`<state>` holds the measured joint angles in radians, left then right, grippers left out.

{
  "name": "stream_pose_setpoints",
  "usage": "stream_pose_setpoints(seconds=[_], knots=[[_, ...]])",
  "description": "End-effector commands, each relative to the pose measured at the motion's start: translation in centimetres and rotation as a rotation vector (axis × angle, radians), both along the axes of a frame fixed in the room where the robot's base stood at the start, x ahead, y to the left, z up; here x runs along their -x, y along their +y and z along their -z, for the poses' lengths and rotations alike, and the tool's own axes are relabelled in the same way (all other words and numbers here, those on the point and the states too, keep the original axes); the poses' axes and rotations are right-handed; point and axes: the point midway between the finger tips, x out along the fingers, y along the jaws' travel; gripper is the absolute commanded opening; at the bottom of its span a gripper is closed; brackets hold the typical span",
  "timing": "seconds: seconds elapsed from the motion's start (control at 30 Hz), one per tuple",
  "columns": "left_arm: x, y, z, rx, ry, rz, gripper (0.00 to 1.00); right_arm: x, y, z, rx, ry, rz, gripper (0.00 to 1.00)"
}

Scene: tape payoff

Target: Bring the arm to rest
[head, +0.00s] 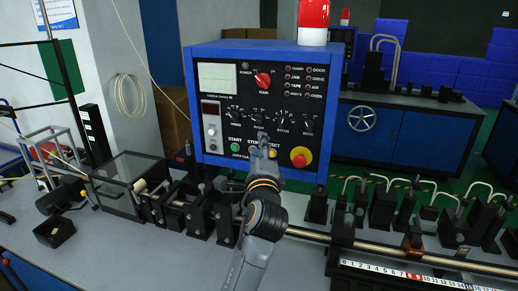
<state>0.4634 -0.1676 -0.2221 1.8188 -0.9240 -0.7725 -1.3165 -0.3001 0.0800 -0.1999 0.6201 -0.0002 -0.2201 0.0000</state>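My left arm reaches up from the bottom middle of the head view. Its gripper (263,142) is in front of the lower part of a blue control panel (330,112), and it partly covers the row with the STOP and RESET buttons. The gripper is small and seen from behind, so I cannot tell whether its fingers are open or shut, or whether they touch the panel. No held object shows. The green START button (235,146) and the red emergency knob on yellow (300,157) are uncovered. My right gripper is not in view.
A grey bench (150,262) carries black fixtures, a clear-lidded box (125,172), a long metal rod (440,260) and a ruler scale (400,277). A red beacon (313,22) tops the panel. Behind stand a blue cabinet (400,140) with a handwheel and blue crates (445,40).

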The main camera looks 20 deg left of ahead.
Motion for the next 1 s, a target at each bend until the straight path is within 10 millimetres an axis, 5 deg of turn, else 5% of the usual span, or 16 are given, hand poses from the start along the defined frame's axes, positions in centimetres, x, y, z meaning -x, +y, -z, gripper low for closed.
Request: stream_pose_setpoints(seconds=[0.17,0.27,0.37,0.5,0.7,1.0], knots=[[0.5,0.6,1.7,0.052,0.023,-0.001,0.39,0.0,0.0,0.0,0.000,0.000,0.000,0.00],[1.9,1.8,5.9,0.194,0.077,-0.001,0.39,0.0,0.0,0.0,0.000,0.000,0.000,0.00],[4.8,3.3,12.1,0.419,0.163,-0.019,0.39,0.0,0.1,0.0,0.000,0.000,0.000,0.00],[11.0,4.8,20.9,0.775,0.296,-0.092,0.39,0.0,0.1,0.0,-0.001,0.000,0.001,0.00],[21.9,5.0,29.9,1.219,0.475,-0.281,0.39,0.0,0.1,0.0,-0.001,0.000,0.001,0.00],[33.6,3.7,34.7,1.556,0.638,-0.560,0.39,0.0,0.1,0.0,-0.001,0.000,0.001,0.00]])
